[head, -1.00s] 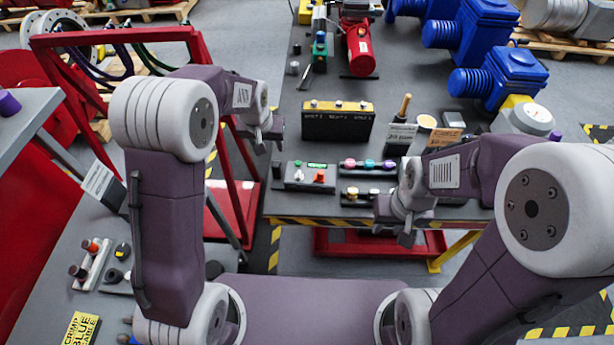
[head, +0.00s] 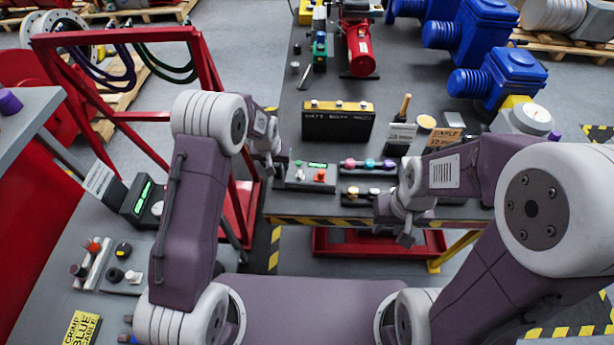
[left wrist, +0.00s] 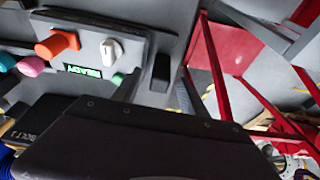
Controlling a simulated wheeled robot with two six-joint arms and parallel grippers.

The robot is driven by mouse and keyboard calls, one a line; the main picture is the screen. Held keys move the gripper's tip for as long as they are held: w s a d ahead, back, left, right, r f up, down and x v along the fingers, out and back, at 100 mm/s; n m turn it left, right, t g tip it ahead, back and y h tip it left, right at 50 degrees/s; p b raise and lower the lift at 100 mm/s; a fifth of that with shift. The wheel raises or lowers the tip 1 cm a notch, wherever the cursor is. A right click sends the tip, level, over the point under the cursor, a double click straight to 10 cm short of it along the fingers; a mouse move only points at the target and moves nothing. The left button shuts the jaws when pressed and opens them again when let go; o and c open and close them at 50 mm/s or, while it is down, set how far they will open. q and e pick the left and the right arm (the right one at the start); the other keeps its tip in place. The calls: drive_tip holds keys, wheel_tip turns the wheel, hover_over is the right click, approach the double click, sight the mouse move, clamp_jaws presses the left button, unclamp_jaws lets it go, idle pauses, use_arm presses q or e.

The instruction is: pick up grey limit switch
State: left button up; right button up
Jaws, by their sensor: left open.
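A small dark grey block (left wrist: 161,72), which looks like the grey limit switch, lies on the table just beside the button panel in the left wrist view. My left gripper (left wrist: 158,90) is open, with a finger on either side of the block as seen from the wrist; whether it touches the block I cannot tell. In the head view my left gripper (head: 270,170) is at the left edge of the far table, beside the panel, and the block is hard to make out there. My right gripper (head: 404,232) hangs near the table's front edge; its jaws are too small to read.
The button panel (head: 310,177) with a lit green display stands right beside my left gripper. A black box with a yellow top (head: 338,122) stands behind it. A red frame (head: 110,112) rises close to the left. Free grey tabletop lies behind the panel.

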use_arm(q)
drive_tip(key=shift+w+f, duration=0.3)
drive_tip(key=shift+f, duration=0.15)
drive_tip(key=shift+s+r, duration=0.15)
clamp_jaws()
idle(0.9)
